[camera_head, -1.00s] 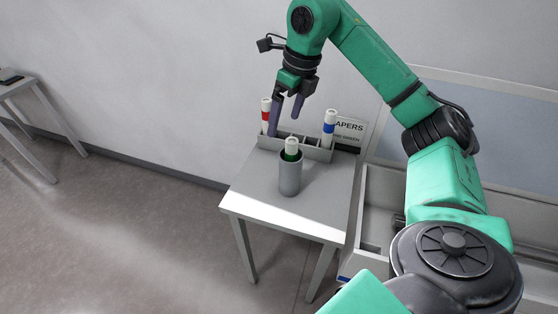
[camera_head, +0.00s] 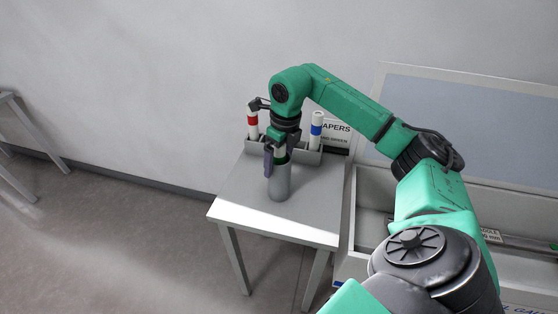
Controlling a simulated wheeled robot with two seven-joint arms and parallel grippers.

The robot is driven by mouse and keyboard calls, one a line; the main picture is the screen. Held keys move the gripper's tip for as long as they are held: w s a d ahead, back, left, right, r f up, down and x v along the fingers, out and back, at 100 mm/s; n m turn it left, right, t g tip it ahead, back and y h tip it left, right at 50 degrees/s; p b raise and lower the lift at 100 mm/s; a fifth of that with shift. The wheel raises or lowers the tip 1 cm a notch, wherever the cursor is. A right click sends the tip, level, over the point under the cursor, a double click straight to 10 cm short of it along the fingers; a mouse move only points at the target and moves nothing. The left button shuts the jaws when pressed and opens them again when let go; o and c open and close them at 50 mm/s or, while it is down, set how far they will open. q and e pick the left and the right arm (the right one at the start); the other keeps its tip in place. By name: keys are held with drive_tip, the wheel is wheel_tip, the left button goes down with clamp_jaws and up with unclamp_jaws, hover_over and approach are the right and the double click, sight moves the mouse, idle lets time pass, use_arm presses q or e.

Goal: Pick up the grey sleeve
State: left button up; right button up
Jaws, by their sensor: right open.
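The grey sleeve (camera_head: 280,183) is an upright grey cylinder on the small table (camera_head: 240,205). A white tube with a green band (camera_head: 281,154) stands in it, mostly covered by my gripper. My right gripper (camera_head: 275,162) points down at the top of the sleeve. One purple-grey finger shows at the left of the sleeve's rim; the other finger is hidden. The jaws are open, and I cannot tell whether they touch the sleeve. My left gripper is not in view.
Behind the sleeve is a grey rack (camera_head: 305,155) with a red-banded tube (camera_head: 253,125) and a blue-banded tube (camera_head: 316,130). A sign (camera_head: 337,132) stands beside it. A large grey case (camera_head: 372,215) is at the right. The table's front is clear.

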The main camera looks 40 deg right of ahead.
clamp_jaws()
drive_tip(key=shift+r, duration=0.1)
